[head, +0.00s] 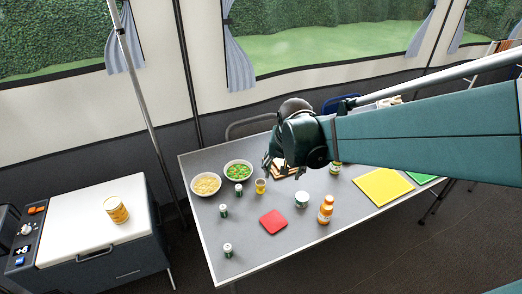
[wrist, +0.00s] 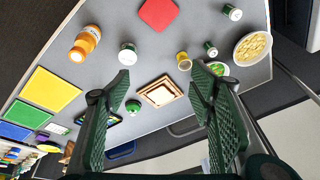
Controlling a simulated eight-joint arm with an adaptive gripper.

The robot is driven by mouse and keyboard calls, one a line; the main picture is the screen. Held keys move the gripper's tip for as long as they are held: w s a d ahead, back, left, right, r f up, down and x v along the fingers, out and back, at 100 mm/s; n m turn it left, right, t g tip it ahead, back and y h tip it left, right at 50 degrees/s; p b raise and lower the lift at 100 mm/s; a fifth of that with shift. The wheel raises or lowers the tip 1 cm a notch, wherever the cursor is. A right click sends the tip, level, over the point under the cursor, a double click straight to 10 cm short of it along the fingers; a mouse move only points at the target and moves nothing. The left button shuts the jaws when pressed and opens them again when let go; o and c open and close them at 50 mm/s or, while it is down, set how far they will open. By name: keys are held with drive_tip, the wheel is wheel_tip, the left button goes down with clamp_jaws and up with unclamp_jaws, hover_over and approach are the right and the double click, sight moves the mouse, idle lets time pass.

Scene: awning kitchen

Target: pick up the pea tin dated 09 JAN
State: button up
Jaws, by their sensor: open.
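Several green-and-white tins stand on the grey table (head: 250,275). In the head view, small ones stand near the bowls (head: 239,189), left of the red mat (head: 223,210) and at the front left (head: 228,250). A wider tin (head: 301,198) stands right of centre, and another (head: 336,167) is partly behind my arm. The wrist view shows the wider tin (wrist: 127,54) and a green-topped tin (wrist: 133,106). No date is readable, so I cannot tell which is dated 09 JAN. My gripper (head: 287,172) is open and empty above the table's back middle; its fingers show in the wrist view (wrist: 158,75).
A stacked wooden item (wrist: 160,92) lies below my gripper. Nearby are an orange bottle (head: 325,208), a yellow cup (head: 260,186), two bowls of food (head: 206,185), a red mat (head: 273,222) and a yellow mat (head: 383,187).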

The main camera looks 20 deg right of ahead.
drive_tip(key=w+d+f+m+g+b, duration=0.2)
drive_tip(key=w+d+f+m, duration=0.1)
drive_tip(key=d+f, duration=0.5)
drive_tip(key=m+g+b, duration=0.1)
drive_tip(key=m, duration=0.2)
hover_over(302, 196)
drive_tip(key=a, duration=0.2)
drive_tip(key=f, duration=1)
drive_tip(key=shift+s+d, duration=0.25)
drive_tip(key=shift+d+f, duration=0.35)
drive_tip(key=shift+f, duration=0.25)
drive_tip(key=shift+d+f+b, duration=0.1)
drive_tip(key=shift+f+b, duration=0.3)
drive_tip(key=shift+f, duration=0.9)
drive_tip(key=shift+w+d+f+b, duration=0.2)
drive_tip(key=shift+f+b, duration=0.25)
drive_tip(key=shift+f, duration=0.85)
drive_tip(key=shift+w+d+f+b, duration=0.15)
drive_tip(key=shift+f+b, duration=0.25)
drive_tip(key=shift+f, duration=0.85)
drive_tip(key=shift+s, duration=0.1)
